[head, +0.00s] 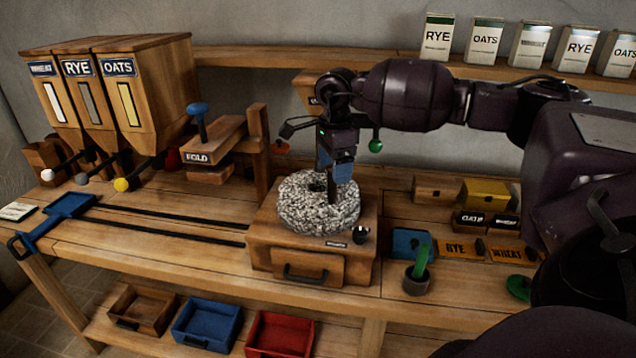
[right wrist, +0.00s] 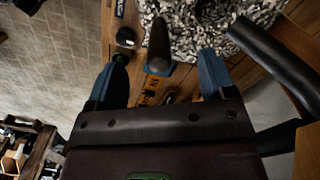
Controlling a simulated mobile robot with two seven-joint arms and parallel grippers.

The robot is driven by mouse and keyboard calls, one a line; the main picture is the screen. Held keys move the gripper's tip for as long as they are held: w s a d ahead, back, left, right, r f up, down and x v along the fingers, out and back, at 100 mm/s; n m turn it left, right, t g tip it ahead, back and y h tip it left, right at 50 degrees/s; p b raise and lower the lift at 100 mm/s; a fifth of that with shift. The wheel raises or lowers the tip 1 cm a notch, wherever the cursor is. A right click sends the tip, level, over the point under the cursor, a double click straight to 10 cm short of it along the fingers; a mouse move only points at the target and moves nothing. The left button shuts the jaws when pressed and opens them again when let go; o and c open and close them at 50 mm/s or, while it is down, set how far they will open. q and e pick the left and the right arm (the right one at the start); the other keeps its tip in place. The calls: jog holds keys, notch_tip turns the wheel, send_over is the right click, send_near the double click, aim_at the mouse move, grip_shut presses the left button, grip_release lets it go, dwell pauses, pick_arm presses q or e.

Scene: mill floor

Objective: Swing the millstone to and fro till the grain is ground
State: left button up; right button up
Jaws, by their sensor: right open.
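The millstone (head: 318,207) is a round, speckled grey-white stone lying flat on a wooden mill box (head: 270,240) with a drawer in its front. Its top edge also shows in the right wrist view (right wrist: 200,28). A dark upright handle (right wrist: 158,45) stands at the stone's edge. My right gripper (head: 336,172) is over the right part of the stone. In the right wrist view its blue fingers (right wrist: 163,75) are wide apart, with the handle between them and a gap on both sides. No grain shows. My left gripper is not in view.
Labelled hoppers (head: 110,85) and a FOLD press (head: 212,145) stand at left. A blue slider (head: 72,206) sits on dark rails. A cup with a green tool (head: 418,278) stands right of the mill. Open wooden, blue and red trays (head: 280,335) lie on the lower shelf.

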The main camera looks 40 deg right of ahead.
jog(key=shift+r+p, duration=0.6)
jog(key=shift+r, duration=0.55)
jog(key=shift+r+p, duration=0.7)
jog(key=shift+r, duration=0.65)
notch_tip(320, 180, up, 4)
jog(key=shift+r+p, duration=0.1)
jog(key=shift+p, duration=1.05)
